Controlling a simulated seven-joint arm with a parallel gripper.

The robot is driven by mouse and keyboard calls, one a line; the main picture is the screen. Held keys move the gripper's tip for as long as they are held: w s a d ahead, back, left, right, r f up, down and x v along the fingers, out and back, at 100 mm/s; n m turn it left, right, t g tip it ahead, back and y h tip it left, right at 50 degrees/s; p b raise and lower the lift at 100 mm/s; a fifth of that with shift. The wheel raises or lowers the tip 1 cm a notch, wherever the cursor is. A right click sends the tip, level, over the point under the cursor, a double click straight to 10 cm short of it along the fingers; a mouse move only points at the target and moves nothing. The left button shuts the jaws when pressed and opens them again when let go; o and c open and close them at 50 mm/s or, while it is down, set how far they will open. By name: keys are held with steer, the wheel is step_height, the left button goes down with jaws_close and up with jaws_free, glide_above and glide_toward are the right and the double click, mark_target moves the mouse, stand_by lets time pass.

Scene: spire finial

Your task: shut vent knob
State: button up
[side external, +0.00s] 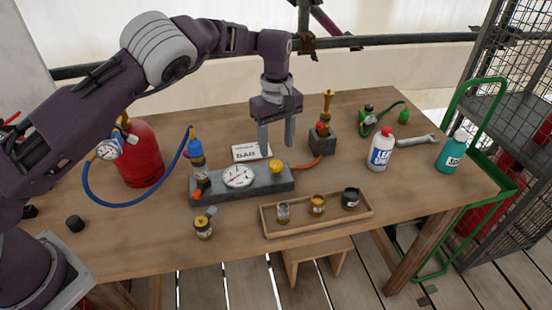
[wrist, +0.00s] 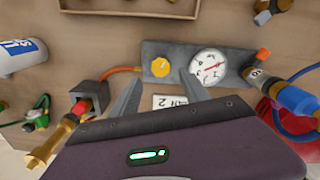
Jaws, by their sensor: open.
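A yellow round knob (side external: 276,166) sits on top of the right end of a grey block (side external: 218,189). It also shows in the wrist view (wrist: 160,67), with a pale mark on its face. A white dial gauge (side external: 238,176) with a red needle is beside it on the block. My gripper (side external: 277,150) is open and empty, fingers pointing down, above and slightly behind the knob in the side view. In the wrist view the fingertips (wrist: 160,79) lie on either side of the knob, apparently not touching it. Their height above the block is hard to judge.
A blue-topped fitting (side external: 196,150) rises from the block's left end, with a blue hose near the red cylinder (side external: 140,155). An orange hose joins a dark block with a brass fitting (side external: 327,108). A white card (side external: 246,152) stands behind; a wooden tray (side external: 330,222) of jars is in front.

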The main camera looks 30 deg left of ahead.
mark_target(276, 163)
step_height(276, 163, down, 6)
steer(key=shift+r, duration=0.1)
jaws_close()
